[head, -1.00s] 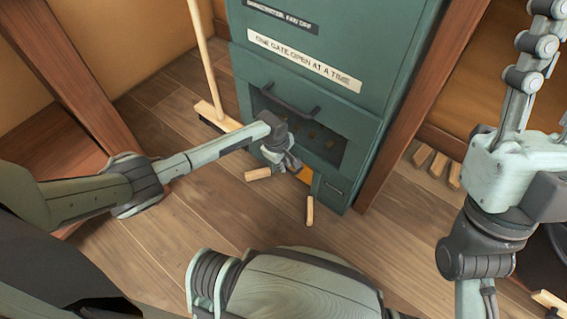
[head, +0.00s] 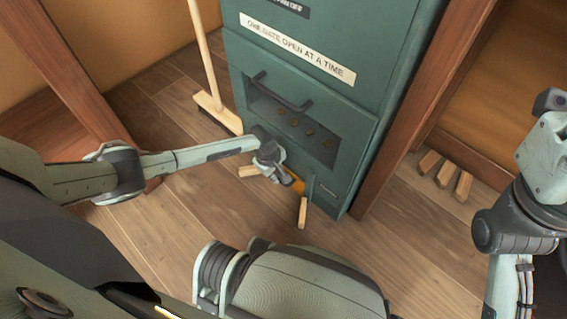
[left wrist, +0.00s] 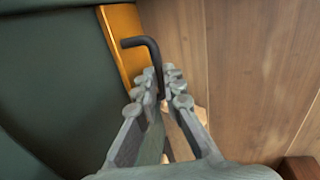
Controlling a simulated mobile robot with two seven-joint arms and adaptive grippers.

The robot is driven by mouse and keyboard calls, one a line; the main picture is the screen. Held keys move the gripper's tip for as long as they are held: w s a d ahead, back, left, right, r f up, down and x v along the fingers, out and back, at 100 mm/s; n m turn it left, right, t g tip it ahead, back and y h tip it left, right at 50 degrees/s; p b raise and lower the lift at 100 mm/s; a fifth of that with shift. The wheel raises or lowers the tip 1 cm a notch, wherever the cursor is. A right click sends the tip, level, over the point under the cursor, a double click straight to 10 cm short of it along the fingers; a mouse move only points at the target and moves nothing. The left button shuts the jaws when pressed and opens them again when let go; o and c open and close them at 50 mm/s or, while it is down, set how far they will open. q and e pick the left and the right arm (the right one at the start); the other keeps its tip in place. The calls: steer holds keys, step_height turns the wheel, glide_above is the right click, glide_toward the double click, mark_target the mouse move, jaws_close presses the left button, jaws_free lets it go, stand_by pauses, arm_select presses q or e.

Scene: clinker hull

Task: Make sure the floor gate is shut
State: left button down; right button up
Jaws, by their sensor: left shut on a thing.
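The floor gate is an orange plate (head: 298,187) low at the foot of the teal cabinet (head: 350,95), just above the floor. In the left wrist view the orange plate (left wrist: 124,40) carries a black bent handle (left wrist: 146,43) that runs down between my fingers. My left gripper (head: 286,179) is at the gate, and in the left wrist view its fingers (left wrist: 160,88) are closed around the handle's end. My gripper partly hides the plate in the head view, so I cannot tell how far the gate stands out. My right gripper is out of view.
Wooden blocks lie on the floor beside the gate, one in front (head: 303,212) and one left (head: 248,171). A broom (head: 217,107) stands left of the cabinet. Several wood pieces (head: 446,176) lie right of the wooden post (head: 420,105). The floor in front is mostly clear.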

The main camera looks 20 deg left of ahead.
arm_select(q)
steer(key=shift+w+a+f, duration=0.1)
steer(key=shift+f, duration=0.05)
steer(key=c, duration=1.6)
jaws_free()
steer(key=shift+f, duration=0.1)
step_height(320, 180, up, 12)
steer(key=s, duration=0.2)
steer(key=shift+s+a, duration=0.2)
steer(key=shift+a, duration=0.1)
steer(key=shift+f, duration=0.1)
